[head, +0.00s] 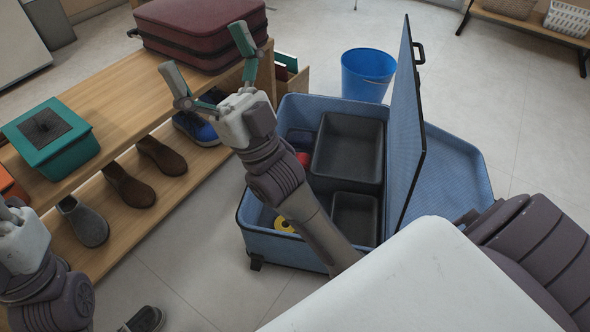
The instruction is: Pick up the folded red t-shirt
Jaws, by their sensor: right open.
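No folded red t-shirt can be clearly made out. A small red item (303,158) shows inside the open blue suitcase (262,245), beside a black tray and partly hidden by my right arm; I cannot tell what it is. My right gripper (208,62) is open and empty, its two fingers spread wide in front of the far end of the wooden bench, near a dark red case (200,30). My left gripper (8,208) is at the left edge, partly cut off, and its fingertips do not show clearly.
The wooden bench (110,85) holds a teal box (55,150) on top and several shoes on its lower shelf. Two black trays (348,148) sit in the suitcase, whose panel (405,130) stands upright. A blue bin (367,75) stands behind.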

